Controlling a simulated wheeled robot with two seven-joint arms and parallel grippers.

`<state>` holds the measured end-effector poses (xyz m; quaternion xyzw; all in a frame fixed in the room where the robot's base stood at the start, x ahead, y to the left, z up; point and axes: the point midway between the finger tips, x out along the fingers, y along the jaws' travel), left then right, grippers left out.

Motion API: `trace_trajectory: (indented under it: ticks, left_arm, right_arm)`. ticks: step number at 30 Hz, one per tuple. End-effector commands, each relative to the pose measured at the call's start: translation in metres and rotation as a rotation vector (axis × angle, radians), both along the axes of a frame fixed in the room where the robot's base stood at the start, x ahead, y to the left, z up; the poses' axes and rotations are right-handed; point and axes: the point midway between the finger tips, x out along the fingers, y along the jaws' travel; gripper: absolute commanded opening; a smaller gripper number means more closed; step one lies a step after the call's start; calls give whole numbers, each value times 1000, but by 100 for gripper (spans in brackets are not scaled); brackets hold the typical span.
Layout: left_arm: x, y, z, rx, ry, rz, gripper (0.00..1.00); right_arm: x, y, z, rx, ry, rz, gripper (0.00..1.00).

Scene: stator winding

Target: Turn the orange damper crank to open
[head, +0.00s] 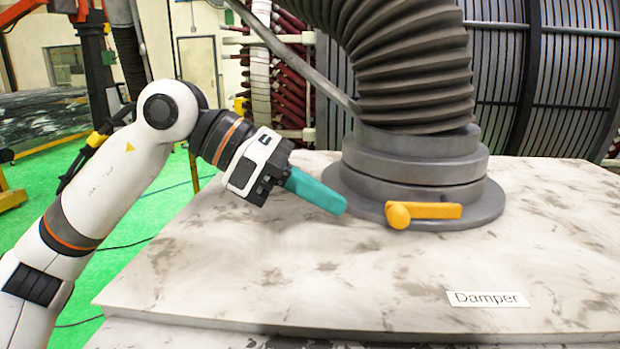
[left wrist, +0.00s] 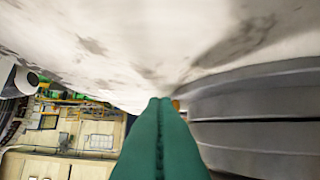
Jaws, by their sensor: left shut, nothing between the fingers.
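The orange damper crank (head: 425,211) lies across the front of the grey damper base (head: 415,165), its round knob at the left end and its arm pointing right. My left gripper (head: 343,209) has teal fingers that are shut and empty. Its tips are just left of the crank's knob, by the base flange, with a small gap between. In the left wrist view the shut fingers (left wrist: 160,103) point toward a small orange bit of the crank (left wrist: 176,104), mostly hidden beside the grey base (left wrist: 255,110). My right gripper is not in view.
A ribbed dark hose (head: 405,60) rises from the base. The marbled table (head: 250,260) is clear in front, with a white "Damper" label (head: 487,299) at the right front. A grey rod (head: 295,60) slants down behind the base.

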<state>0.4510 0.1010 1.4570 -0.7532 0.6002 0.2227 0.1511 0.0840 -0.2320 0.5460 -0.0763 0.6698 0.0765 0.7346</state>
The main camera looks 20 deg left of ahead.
Motion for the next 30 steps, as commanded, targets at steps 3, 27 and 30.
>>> trace_trajectory:
  ticks: [3,27,30]
  left_arm:
    - [3,-20,-8,0,4,-4,0]
    - [11,-50,-30,-1,0,0,0]
    - [11,-50,-28,-2,0,0,0]
  right_arm:
    - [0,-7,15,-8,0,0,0]
    - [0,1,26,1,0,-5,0]
    - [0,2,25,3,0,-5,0]
